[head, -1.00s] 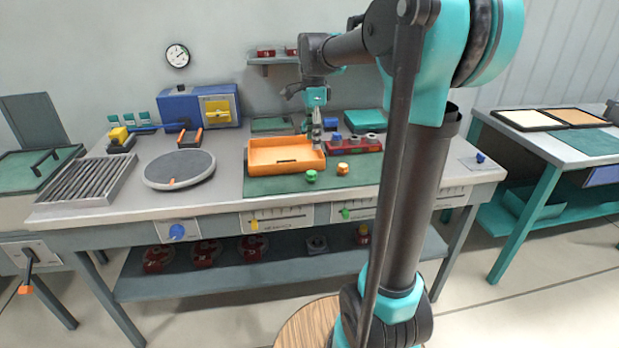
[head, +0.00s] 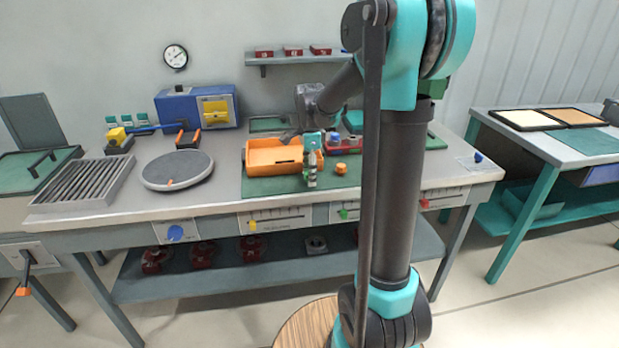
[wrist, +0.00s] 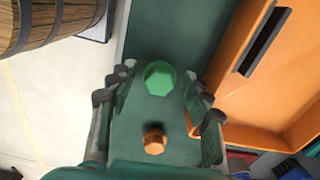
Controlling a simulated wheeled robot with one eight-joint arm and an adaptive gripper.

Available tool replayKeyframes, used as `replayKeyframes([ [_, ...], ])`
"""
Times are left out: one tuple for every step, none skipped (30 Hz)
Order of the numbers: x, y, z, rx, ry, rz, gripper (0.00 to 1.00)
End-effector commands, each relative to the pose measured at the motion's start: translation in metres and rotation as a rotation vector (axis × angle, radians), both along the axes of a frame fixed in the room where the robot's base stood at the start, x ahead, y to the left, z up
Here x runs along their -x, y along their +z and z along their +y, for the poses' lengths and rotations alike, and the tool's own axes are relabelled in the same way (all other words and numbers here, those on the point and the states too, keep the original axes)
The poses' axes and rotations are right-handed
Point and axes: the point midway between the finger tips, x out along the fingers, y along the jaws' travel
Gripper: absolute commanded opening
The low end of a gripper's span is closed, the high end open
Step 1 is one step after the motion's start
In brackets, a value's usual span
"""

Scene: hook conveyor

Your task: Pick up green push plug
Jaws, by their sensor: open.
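The green push plug (wrist: 159,78) has a hexagonal top on a round base and sits on the dark green mat (wrist: 152,30). In the wrist view it lies between the fingertips of my gripper (wrist: 160,84), with a gap on both sides. My gripper is open and empty, pointing down at the plug. In the head view my gripper (head: 312,178) is over the front of the mat and hides the green plug.
An orange plug (head: 341,169) stands near the green one, also visible in the wrist view (wrist: 154,141). The orange tray (head: 275,156) is close beside my gripper. A red holder (head: 343,144) stands behind. A wooden barrel (wrist: 55,18) shows off the table.

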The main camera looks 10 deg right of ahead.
Motion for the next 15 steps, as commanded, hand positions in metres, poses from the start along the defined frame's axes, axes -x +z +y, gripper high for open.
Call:
replayKeyframes([
  [0.0002,-0.0021,-0.0001,0.000,0.000,0.000,0.49],
  [0.0003,-0.0026,-0.0001,0.000,0.000,0.000,0.49],
  [0.0003,-0.0029,-0.0001,0.000,0.000,0.000,0.49],
  [0.0003,-0.0028,-0.0001,0.000,0.000,0.000,0.49],
  [0.0003,-0.0027,-0.0001,0.000,0.000,0.000,0.49],
  [0.0003,-0.0027,-0.0001,0.000,0.000,0.000,0.49],
  [0.0003,-0.0026,-0.0001,0.000,0.000,0.000,0.49],
  [0.0003,-0.0026,-0.0001,0.000,0.000,0.000,0.48],
  [0.0003,-0.0026,-0.0001,0.000,0.000,0.000,0.43],
  [0.0003,-0.0025,-0.0002,0.000,0.000,0.000,0.40],
  [0.0003,-0.0025,-0.0001,0.000,0.000,0.000,0.36],
  [0.0003,-0.0025,-0.0001,0.000,0.000,0.000,0.31],
  [0.0003,-0.0024,-0.0001,0.000,0.000,0.000,0.27],
  [0.0003,-0.0024,-0.0001,0.000,0.000,0.000,0.23],
  [0.0002,-0.0024,-0.0001,0.000,0.000,0.000,0.18],
])
